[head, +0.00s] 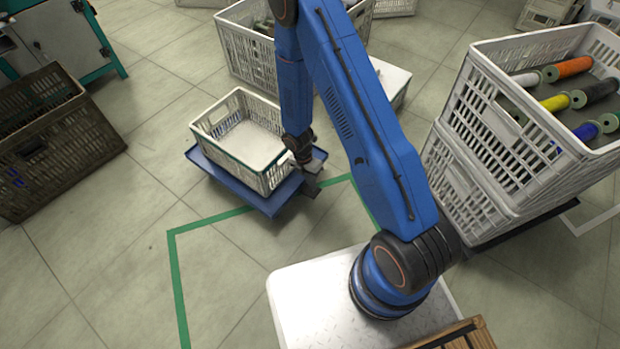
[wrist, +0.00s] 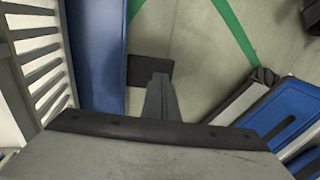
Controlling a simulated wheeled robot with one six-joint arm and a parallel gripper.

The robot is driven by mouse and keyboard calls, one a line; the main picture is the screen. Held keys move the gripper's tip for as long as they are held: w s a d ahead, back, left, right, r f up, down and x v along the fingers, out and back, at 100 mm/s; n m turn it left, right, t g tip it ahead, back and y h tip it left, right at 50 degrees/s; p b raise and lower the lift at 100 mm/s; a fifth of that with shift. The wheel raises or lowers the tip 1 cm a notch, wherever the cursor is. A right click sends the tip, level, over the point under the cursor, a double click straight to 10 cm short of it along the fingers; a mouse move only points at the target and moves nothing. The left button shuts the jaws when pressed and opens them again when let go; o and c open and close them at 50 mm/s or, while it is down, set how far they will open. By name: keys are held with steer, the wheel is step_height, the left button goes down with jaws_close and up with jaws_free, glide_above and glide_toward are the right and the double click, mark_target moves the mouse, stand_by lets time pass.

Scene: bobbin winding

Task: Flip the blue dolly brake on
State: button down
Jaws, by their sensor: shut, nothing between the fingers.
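The blue dolly (head: 262,205) stands on the floor left of my arm in the head view, with an empty white crate on it. Its blue edge (wrist: 98,60) runs down the left of the wrist view. A dark flat plate (wrist: 140,66), perhaps the brake pedal, sticks out beside that edge; a dark piece (head: 311,188) also shows at the dolly's right corner in the head view. My gripper (wrist: 160,78) is shut and empty, its fingertips over or against the plate's edge. I cannot tell whether they touch, nor the brake's position.
The white crate (head: 232,158) rises close beside my gripper. Stacked white crates (head: 505,130) with coloured bobbins stand at the right, a brown crate (head: 60,150) at the left. More pale crates are behind. Floor with a green line (head: 177,280) lies open in front of the dolly.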

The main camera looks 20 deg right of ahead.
mark_target(317, 193)
steer(key=shift+s+f, duration=0.1)
steer(key=shift+f, duration=0.5)
steer(key=shift+s+d+f, duration=0.1)
steer(key=shift+d+f, duration=0.05)
steer(key=shift+s+d+f, duration=0.15)
steer(key=shift+s+f, duration=0.15)
steer(key=shift+f, duration=0.05)
steer(key=shift+s+d+f, duration=0.2)
steer(key=shift+s+f, duration=0.05)
steer(key=shift+f, duration=0.3)
steer(key=shift+s+d+f, duration=0.15)
steer(key=shift+s+f, duration=0.1)
steer(key=shift+f, duration=0.3)
steer(key=shift+s+f, duration=0.1)
steer(key=shift+d, duration=0.1)
step_height(317, 193, up, 14)
steer(key=s+d, duration=0.2)
steer(key=shift+s, duration=0.25)
steer(key=shift+f, duration=0.1)
stand_by(0.6)
